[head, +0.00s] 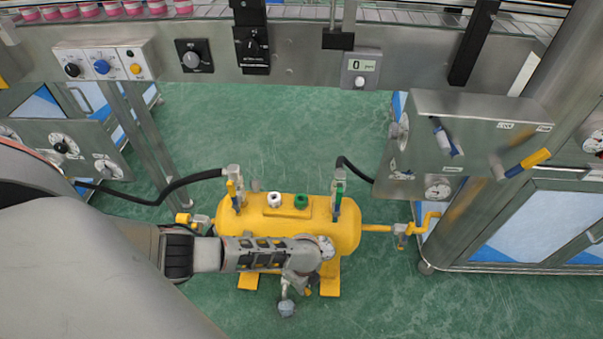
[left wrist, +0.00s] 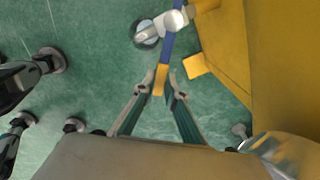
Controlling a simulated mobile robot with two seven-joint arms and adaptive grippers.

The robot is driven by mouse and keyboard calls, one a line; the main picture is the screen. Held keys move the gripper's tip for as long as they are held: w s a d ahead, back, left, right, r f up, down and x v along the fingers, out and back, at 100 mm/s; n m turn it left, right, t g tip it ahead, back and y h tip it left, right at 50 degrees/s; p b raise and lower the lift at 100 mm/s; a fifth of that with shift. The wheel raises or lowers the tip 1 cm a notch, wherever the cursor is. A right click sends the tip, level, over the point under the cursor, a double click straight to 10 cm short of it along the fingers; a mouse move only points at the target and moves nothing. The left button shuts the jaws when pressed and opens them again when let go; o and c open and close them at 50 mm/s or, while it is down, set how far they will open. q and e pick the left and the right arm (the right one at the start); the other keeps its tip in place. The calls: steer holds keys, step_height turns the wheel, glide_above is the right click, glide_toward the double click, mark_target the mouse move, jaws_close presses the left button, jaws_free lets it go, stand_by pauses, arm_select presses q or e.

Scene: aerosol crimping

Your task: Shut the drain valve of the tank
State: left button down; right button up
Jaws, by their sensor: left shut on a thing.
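The yellow tank (head: 345,225) lies on its side on the green floor in the head view. In the left wrist view its yellow side (left wrist: 230,45) fills the upper right. There, the drain valve (left wrist: 174,20) shows as a small metal body beside the tank, with a lever (left wrist: 167,55) that is blue with a yellow end. My left gripper (left wrist: 161,90) is shut on the yellow end of this lever. In the head view my left arm crosses the tank's front, and the gripper tips are mostly hidden under the wrist. My right gripper is not in view.
Black hoses (head: 190,181) run to valves on the tank's top. A yellow pipe with a valve (head: 400,230) leaves its right end. A steel panel with gauges (head: 450,145) stands at right. A conveyor frame (head: 300,60) crosses the back. The floor behind the tank is clear.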

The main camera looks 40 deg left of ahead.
arm_select(q)
steer(key=shift+s+d+f, duration=0.1)
steer(key=shift+s+d, duration=0.05)
steer(key=c, duration=2.1)
jaws_free()
steer(key=shift+r, duration=0.35)
step_height(320, 180, up, 11)
steer(key=shift+r, duration=0.2)
